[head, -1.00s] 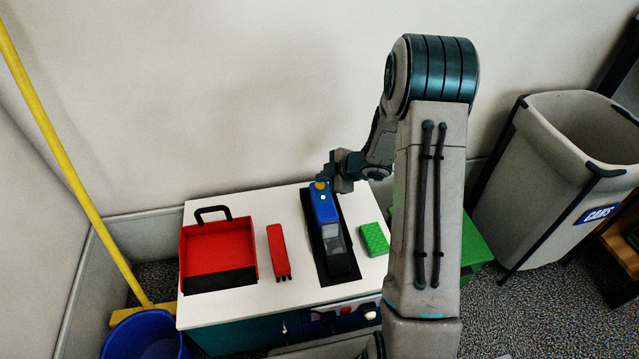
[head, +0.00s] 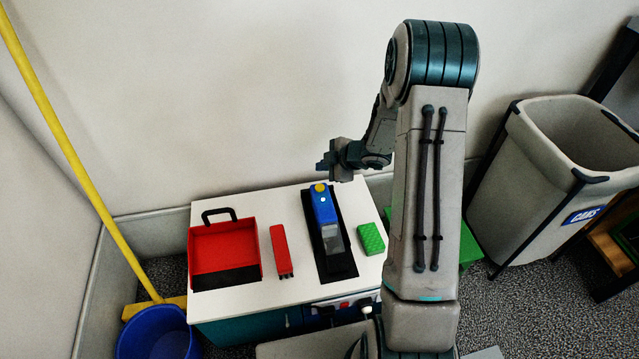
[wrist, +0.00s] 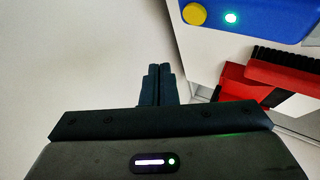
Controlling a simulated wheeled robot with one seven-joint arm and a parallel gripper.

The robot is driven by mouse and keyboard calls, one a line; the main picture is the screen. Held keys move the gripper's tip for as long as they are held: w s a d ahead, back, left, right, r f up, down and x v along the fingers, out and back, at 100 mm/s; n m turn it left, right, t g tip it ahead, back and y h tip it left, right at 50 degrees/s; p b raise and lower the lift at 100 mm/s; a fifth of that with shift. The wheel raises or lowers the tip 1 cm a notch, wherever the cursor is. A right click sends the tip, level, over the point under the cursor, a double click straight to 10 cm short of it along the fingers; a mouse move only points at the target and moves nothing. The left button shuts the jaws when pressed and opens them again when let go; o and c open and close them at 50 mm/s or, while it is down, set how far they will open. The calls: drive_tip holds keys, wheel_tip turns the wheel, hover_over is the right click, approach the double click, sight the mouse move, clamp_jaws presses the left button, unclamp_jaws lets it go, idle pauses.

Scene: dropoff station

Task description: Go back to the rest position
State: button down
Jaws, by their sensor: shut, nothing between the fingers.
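My gripper (head: 326,162) is raised above the back edge of the white table in the head view, apart from everything on it. In the wrist view its two dark fingers (wrist: 157,82) are together with nothing between them. The blue device (head: 324,208) with a yellow button stands in a black holder on the table, below and in front of my gripper. It also shows at the top right of the wrist view (wrist: 250,15). My arm hides part of the table's right side.
A blue bucket (head: 155,335) and yellow pole (head: 75,155) stand left. A grey bin (head: 530,190) stands right. The wall is close behind.

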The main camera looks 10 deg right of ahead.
drive_tip(key=shift+r, duration=0.1)
drive_tip(key=s+d+r+m+h+p, duration=0.25)
drive_tip(key=r+p, duration=0.25)
drive_tip(key=r, duration=0.6)
drive_tip(key=s+d+r+m+t+h+p, duration=0.1)
drive_tip(key=s+d+r+m+h+p, duration=0.25)
drive_tip(key=r, duration=0.75)
drive_tip(key=s+r+m+h+p, duration=0.15)
drive_tip(key=r+m+p, duration=0.25)
drive_tip(key=r+p, duration=0.45)
drive_tip(key=s+a+r+m+g+p, duration=0.2)
drive_tip(key=s+r+p, duration=0.4)
drive_tip(key=s+r, duration=0.3)
drive_tip(key=s+a+r+m+g+p, duration=0.2)
drive_tip(key=s+a+r+m+p, duration=0.2)
drive_tip(key=s+r, duration=0.6)
drive_tip(key=s+m+y+p, duration=0.1)
drive_tip(key=s, duration=0.2)
drive_tip(key=shift+a+r+g+p, duration=0.15)
drive_tip(key=shift+a+g+p, duration=0.1)
drive_tip(key=shift+g+p, duration=0.15)
drive_tip(key=shift+s, duration=0.1)
